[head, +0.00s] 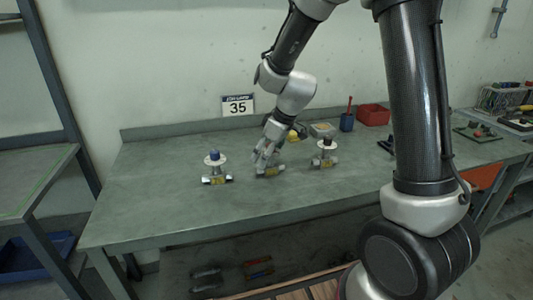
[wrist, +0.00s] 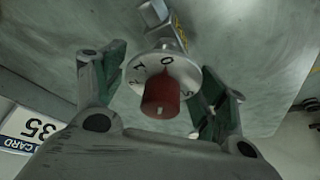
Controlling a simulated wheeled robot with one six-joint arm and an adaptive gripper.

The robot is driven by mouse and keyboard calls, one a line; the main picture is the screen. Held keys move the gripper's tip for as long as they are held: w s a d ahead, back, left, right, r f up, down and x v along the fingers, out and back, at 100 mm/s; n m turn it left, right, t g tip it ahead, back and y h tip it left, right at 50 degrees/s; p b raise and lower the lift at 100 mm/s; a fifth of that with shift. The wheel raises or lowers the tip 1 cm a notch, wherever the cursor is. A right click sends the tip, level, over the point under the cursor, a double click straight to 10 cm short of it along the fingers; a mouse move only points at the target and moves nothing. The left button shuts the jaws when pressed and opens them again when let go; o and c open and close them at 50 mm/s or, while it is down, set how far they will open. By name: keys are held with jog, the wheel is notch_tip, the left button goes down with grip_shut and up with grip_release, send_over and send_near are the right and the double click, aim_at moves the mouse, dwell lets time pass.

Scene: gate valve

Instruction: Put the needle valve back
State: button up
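Three small valves with round dials stand on the bench (head: 150,210) in the head view. The left valve (head: 215,178) has a blue knob, and the right valve (head: 325,161) has a dark knob. The middle valve (head: 271,171) is partly hidden by my gripper (head: 263,157). In the wrist view this valve shows a red knob (wrist: 162,97) over a white numbered dial (wrist: 160,66), with its metal body (wrist: 163,30) beyond. My gripper (wrist: 170,82) is open, its green-padded fingers apart on either side of the dial and knob, with gaps visible. Which valve is the needle valve is not clear.
A sign reading 35 (head: 238,106) is at the back wall. A blue cup (head: 347,122), a red bin (head: 373,115) and a yellow item (head: 294,136) stand behind the valves. The bench is clear left of the blue-knobbed valve and along its front.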

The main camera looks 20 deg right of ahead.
jog(key=v, duration=1.2)
jog(key=s+d+r+m+h, duration=0.1)
jog(key=s+d+r+m, duration=0.1)
jog(key=s, duration=0.6)
jog(key=s+d+r+m+h, duration=0.1)
jog(key=s+d+m, duration=0.3)
jog(key=s+d, duration=0.2)
jog(key=s+d+r+m+t+h, duration=0.1)
jog(key=s+d+r+m, duration=0.1)
jog(key=s, duration=0.8)
jog(key=d+m, duration=0.1)
jog(key=d, duration=0.1)
jog(key=shift+d+r, duration=0.3)
jog(key=shift+r, duration=0.05)
jog(key=shift+s, duration=0.1)
